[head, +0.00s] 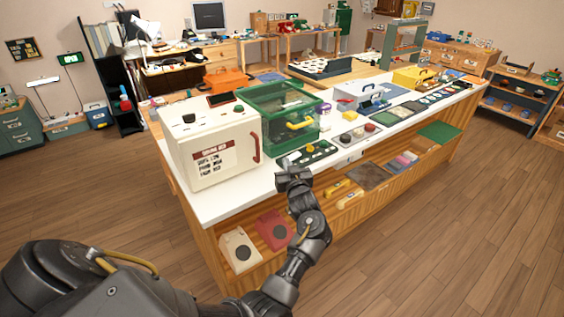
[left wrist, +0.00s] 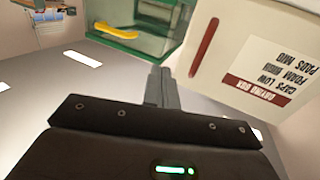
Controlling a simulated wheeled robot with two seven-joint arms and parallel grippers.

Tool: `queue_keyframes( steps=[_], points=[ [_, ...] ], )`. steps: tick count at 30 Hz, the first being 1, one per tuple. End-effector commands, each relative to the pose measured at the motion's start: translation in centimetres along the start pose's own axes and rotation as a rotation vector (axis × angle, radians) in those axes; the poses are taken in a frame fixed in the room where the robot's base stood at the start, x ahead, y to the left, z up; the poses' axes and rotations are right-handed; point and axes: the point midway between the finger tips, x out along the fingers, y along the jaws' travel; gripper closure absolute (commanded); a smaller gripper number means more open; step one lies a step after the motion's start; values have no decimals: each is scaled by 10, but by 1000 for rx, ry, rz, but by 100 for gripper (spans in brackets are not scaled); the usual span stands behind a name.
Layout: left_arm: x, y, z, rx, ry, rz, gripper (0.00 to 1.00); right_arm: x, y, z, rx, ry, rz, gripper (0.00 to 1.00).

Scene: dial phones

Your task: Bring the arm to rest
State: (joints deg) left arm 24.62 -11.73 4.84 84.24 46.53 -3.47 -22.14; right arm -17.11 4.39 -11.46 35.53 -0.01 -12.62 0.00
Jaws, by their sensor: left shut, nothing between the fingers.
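My left arm comes in from the lower left in the head view. Its gripper (head: 293,179) is just above the front edge of the white counter (head: 225,200), in front of the green cabinet and the cream box. In the left wrist view the fingers of my left gripper (left wrist: 161,88) are together with nothing between them. They point towards the gap between the green cabinet (left wrist: 130,32) and the cream box (left wrist: 245,50). My right gripper does not show in either view.
The cream box (head: 212,145) with a red handle and the green cabinet (head: 275,115) stand on the counter. Small trays and cases line it to the right. A shelf below holds a cream phone (head: 240,250) and a red phone (head: 274,230). The wooden floor (head: 440,225) at right is clear.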

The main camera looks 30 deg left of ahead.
Motion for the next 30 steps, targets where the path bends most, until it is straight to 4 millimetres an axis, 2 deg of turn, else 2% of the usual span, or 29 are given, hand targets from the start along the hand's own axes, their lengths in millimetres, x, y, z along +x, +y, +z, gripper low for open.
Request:
queue_keyframes(
  steps=[11,14,15,17,19,22,23,24,26,27,30],
  points=[
    [-1,1,0,-21,-3,2,100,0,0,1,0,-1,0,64],
    [-3,25,12,-49,-23,84,100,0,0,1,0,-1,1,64],
    [-5,42,23,-45,-40,136,100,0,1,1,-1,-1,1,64],
    [-12,65,52,-19,-80,225,100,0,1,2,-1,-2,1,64],
    [-28,83,102,33,-147,327,100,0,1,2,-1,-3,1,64],
    [-59,90,178,113,-257,448,100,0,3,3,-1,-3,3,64],
    [-69,89,200,136,-291,478,100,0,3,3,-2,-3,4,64],
    [-84,86,230,167,-338,516,100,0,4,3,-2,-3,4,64],
    [-107,76,273,212,-408,567,100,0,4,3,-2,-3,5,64],
    [-123,68,300,241,-455,597,100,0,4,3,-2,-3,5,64],
    [-166,38,365,312,-575,664,100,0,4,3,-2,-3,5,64]
  ],
)
